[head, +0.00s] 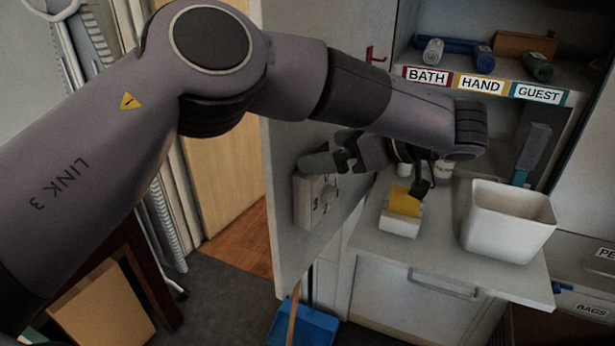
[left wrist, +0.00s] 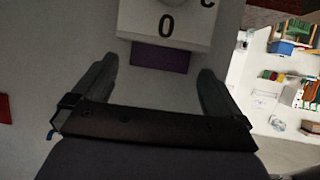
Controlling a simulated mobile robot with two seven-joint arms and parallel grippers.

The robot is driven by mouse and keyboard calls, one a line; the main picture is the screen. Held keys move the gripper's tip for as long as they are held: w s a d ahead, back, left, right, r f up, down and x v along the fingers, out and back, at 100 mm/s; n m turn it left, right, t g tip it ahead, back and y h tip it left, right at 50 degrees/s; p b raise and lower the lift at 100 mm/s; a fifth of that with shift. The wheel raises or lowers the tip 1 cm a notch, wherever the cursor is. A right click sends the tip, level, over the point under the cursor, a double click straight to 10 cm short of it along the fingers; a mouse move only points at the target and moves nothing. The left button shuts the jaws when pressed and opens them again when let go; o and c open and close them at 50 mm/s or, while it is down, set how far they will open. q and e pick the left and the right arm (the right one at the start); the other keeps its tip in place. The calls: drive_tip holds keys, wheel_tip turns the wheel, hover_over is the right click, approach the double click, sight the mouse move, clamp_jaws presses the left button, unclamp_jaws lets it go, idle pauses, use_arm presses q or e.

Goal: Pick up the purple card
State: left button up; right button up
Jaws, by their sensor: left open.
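My left gripper (left wrist: 158,68) is open, with one finger on each side of the card and clear space on both sides. I see no hold on it. My right gripper is not in view.
Labelled shelves (head: 481,85) with rolled towels stand behind. A blue dustpan (head: 305,325) lies below. A red hook (head: 375,55) is on the panel.

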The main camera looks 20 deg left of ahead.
use_arm(q)
drive_tip(key=shift+w+a+f, duration=0.15)
drive_tip(key=shift+a+f, duration=0.15)
drive_tip(key=shift+a, duration=0.2)
drive_tip(key=c, duration=1.3)
drive_tip(key=shift+d, duration=0.1)
drive_tip(key=shift+r, duration=0.1)
